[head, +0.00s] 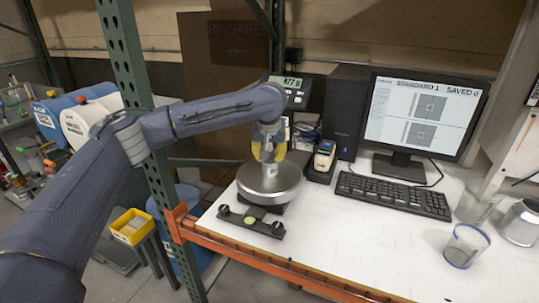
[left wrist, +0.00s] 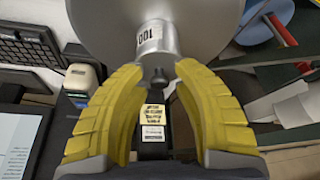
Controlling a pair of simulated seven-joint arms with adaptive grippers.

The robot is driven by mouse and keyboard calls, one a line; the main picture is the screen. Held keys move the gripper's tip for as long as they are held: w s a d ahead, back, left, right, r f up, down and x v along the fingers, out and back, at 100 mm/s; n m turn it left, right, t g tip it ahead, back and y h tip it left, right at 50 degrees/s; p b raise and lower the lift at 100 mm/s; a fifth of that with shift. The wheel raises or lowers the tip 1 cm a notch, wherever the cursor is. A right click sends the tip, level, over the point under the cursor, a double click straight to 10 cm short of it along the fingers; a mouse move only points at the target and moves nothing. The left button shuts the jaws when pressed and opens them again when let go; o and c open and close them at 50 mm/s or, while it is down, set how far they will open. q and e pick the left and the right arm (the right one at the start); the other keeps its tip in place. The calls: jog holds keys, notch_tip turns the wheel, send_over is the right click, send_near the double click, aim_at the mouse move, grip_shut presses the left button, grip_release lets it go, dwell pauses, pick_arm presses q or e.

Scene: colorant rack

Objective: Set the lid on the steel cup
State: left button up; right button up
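A shiny steel vessel (head: 520,222), which may be the steel cup, stands at the right edge of the table in the head view, partly cut off. I cannot make out a separate lid. My left gripper (head: 269,158) is over the round steel pan (head: 284,191) of the scale. My right gripper is not in view.
A clear cup (head: 466,246) stands left of the steel vessel. A keyboard (head: 393,194), monitor (head: 424,118) and small label printer (head: 324,161) are behind. An orange rack beam (head: 270,262) edges the table. The front middle of the table is clear.

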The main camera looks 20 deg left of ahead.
pick_arm(q)
jog(key=v, duration=1.2)
